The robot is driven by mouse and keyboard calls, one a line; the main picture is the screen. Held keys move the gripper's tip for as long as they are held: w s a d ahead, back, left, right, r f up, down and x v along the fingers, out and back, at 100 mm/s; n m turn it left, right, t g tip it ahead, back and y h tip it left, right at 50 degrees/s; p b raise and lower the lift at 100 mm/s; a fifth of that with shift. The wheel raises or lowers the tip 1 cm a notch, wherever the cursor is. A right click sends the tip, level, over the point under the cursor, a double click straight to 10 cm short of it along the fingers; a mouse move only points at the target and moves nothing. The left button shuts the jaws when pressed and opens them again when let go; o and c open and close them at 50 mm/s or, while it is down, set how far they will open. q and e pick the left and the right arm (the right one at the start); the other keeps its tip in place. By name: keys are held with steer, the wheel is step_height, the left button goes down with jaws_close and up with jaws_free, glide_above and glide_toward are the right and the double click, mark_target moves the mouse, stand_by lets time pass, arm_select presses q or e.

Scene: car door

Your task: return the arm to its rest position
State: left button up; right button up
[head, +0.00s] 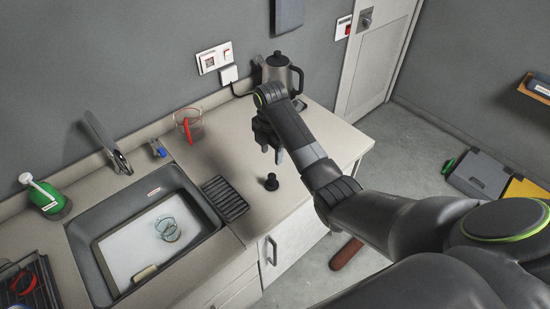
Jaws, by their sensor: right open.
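My right arm reaches in from the lower right over the counter. Its gripper (270,150) points down above the counter, in front of the kettle (279,72). The fingers are apart and I see nothing between them. A small black knob-like object (271,182) stands on the counter below the fingertips, apart from them. My left gripper is not in view.
The sink (140,240) holds a white board and a clear glass (167,229). A glass with something red (187,125) and a black rack (225,198) are on the counter (240,130). A grey case (478,174) lies on the floor at right.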

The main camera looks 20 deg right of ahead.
steer(key=s+d+f+m+t, duration=0.1)
steer(key=s+d+f+m, duration=0.1)
steer(key=s+f+m, duration=0.45)
steer(key=s+d+f+m+t, duration=0.15)
steer(key=s+m, duration=0.25)
steer(key=s, duration=0.6)
steer(key=s+d+r+m+t+h, duration=0.1)
steer(key=s+d+r+m, duration=0.1)
steer(key=s+m, duration=0.6)
steer(key=s+d+r+m+h, duration=0.1)
steer(key=s+r+m, duration=0.25)
steer(key=s, duration=0.85)
step_height(320, 180, down, 32)
steer(key=d+r+g+b, duration=0.1)
steer(key=d+b, duration=0.1)
steer(key=b, duration=0.5)
arm_select(q)
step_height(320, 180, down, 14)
steer(key=b, duration=0.7)
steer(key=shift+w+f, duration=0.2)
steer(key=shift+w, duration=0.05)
arm_select(e)
steer(key=s+f, duration=0.7)
steer(key=f, duration=0.5)
steer(key=s+a+f+g+y, duration=0.1)
steer(key=s+f, duration=0.7)
steer(key=f, duration=0.4)
steer(key=shift+a+f, duration=0.2)
steer(key=shift+f, duration=0.15)
